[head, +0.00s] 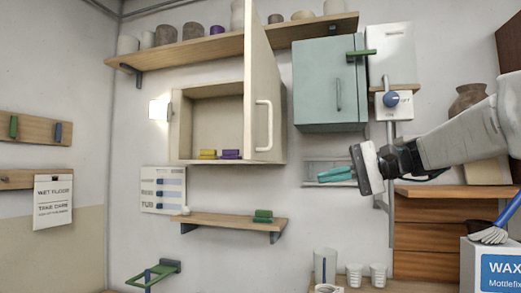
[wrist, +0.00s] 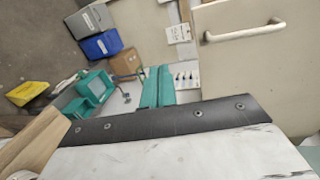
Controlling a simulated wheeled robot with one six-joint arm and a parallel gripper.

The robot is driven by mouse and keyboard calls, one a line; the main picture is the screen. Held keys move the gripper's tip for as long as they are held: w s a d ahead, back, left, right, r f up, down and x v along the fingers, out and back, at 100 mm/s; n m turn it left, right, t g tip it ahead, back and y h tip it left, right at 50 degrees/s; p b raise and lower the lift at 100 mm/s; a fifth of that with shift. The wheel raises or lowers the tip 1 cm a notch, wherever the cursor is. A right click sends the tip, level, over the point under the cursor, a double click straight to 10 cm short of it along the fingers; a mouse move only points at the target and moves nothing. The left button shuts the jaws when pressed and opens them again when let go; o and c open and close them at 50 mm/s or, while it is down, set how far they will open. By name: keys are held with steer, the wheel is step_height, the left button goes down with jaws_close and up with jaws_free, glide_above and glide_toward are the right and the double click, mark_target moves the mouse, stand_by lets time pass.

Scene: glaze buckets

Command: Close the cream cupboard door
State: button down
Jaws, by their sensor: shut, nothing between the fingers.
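The cream cupboard (head: 178,125) hangs on the wall in the head view, with its inside showing. Its cream door (head: 272,95) stands open, swung out toward the camera from the cupboard's right side. The door's pale bar handle (head: 263,125) is near its free edge. In the wrist view a cream panel (wrist: 240,65) with a pale bar handle (wrist: 245,30) fills the upper right. My gripper (head: 336,174) has teal fingers, shut and empty. It is right of the door and a little below it, apart from it in the head view. The fingers show in the wrist view (wrist: 158,86).
A yellow block (head: 208,154) and a purple block (head: 230,154) lie in the cupboard. A teal cupboard (head: 318,85) hangs to its right, shut. A long shelf (head: 190,52) with pots runs above; a small shelf (head: 225,221) is below. A wax box (head: 490,270) stands lower right.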

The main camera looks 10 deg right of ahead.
step_height(320, 180, up, 6)
steer(key=r+n+y, duration=0.1)
steer(key=y, duration=0.1)
glide_toward(253, 146)
steer(key=shift+y, duration=0.3)
steer(key=x, duration=0.6)
steer(key=shift+w+a+f, duration=0.15)
steer(key=shift+a+f, duration=0.15)
steer(key=shift+a, duration=0.1)
